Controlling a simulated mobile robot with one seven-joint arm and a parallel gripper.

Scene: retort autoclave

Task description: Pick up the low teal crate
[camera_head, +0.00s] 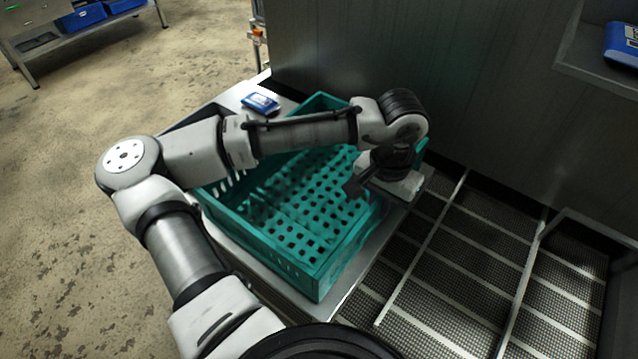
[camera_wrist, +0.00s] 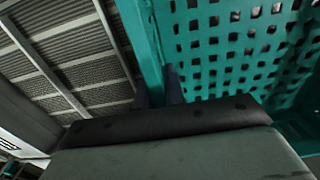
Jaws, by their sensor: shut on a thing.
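The low teal crate (camera_head: 318,272) stands on a pale metal table in the head view. It is empty where I can see inside, with a floor full of square holes. My gripper (camera_head: 358,185) is at the crate's right side, with its fingers pointing down over the wall. In the wrist view the two dark fingers of my gripper (camera_wrist: 158,88) are shut on the crate's wall (camera_wrist: 150,45), one on each side. The crate's holed floor shows to the right there. My arm hides part of the crate's far and left sides in the head view.
A blue and white packet (camera_head: 260,103) lies on the table (camera_head: 236,94) behind the crate. A metal mesh rack (camera_head: 455,270) with pale bars lies to the right. A dark metal wall (camera_head: 440,60) rises behind. A shelf holds a blue item (camera_head: 622,44) at the upper right.

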